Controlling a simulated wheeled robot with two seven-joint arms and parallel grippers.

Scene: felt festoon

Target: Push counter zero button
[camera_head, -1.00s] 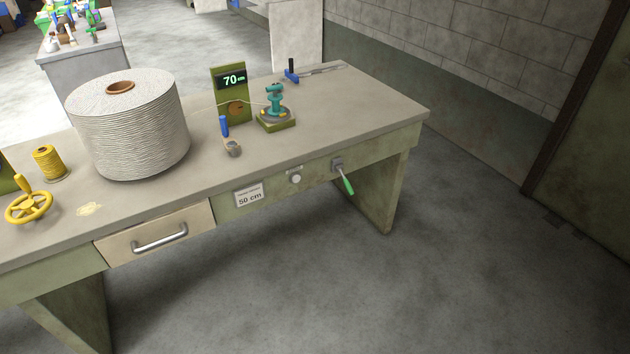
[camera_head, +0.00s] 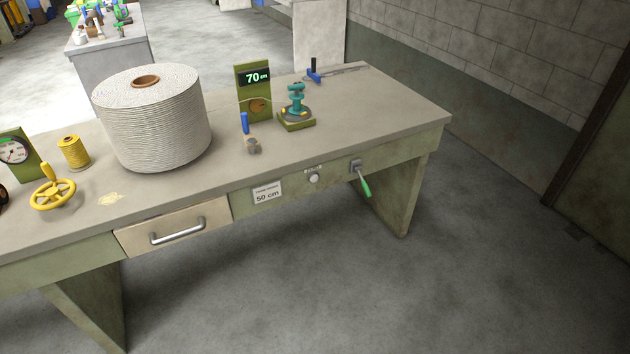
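The counter (camera_head: 253,92) is an olive upright panel on the workbench with a dark display reading "70 cm". A round white button (camera_head: 314,179) sits on the front face of the bench, under a small label too small to read. It lies between a "50 cm" card (camera_head: 267,192) and a green-handled lever (camera_head: 362,181). Neither of my grippers shows in the head view.
On the workbench (camera_head: 400,110) stand a large white cord spool (camera_head: 152,122), a small yellow spool (camera_head: 73,152), a yellow handwheel (camera_head: 53,194), a blue-handled tool (camera_head: 246,124) and a teal device (camera_head: 296,103). A drawer (camera_head: 175,229) is closed. The floor in front is clear.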

